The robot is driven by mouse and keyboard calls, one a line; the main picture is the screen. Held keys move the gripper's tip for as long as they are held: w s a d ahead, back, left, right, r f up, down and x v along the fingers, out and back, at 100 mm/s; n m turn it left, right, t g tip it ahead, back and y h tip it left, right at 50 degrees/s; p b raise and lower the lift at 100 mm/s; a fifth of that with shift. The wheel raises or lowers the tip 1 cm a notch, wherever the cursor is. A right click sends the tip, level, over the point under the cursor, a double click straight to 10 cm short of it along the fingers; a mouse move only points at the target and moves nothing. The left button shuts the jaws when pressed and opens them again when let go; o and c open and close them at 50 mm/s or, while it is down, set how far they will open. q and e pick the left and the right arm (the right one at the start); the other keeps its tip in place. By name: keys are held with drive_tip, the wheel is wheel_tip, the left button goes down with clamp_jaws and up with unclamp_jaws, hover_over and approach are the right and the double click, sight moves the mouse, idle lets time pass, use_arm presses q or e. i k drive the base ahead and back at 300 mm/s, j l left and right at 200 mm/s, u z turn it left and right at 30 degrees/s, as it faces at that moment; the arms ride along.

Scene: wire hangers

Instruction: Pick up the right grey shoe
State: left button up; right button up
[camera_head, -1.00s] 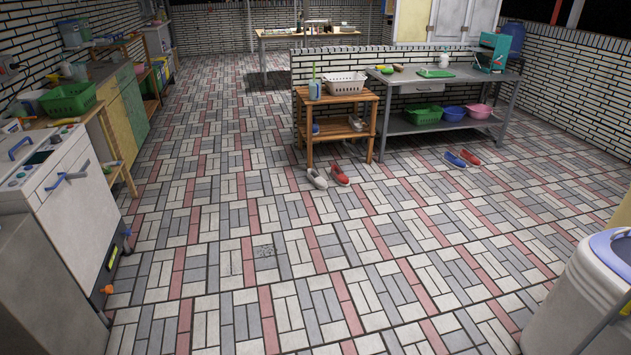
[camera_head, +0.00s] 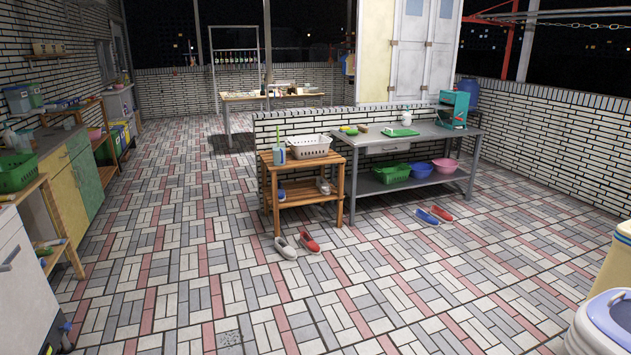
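A grey shoe (camera_head: 285,247) lies on the tiled floor in front of the small wooden rack (camera_head: 266,180), with a red shoe (camera_head: 309,241) just to its right. A second greyish shoe (camera_head: 323,186) is on the rack's lower shelf, at the right side. A blue shoe (camera_head: 281,194) is on the same shelf at the left. Neither of my grippers is in view.
A blue shoe (camera_head: 427,216) and a red shoe (camera_head: 441,212) lie on the floor before the grey metal table (camera_head: 410,139). A white tub with a blue rim (camera_head: 607,322) is at lower right. Cabinets (camera_head: 75,180) line the left. The middle floor is clear.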

sight(287, 251)
drive_tip(key=i, duration=2.35)
drive_tip(key=j+u, duration=0.05)
drive_tip(key=j, duration=0.05)
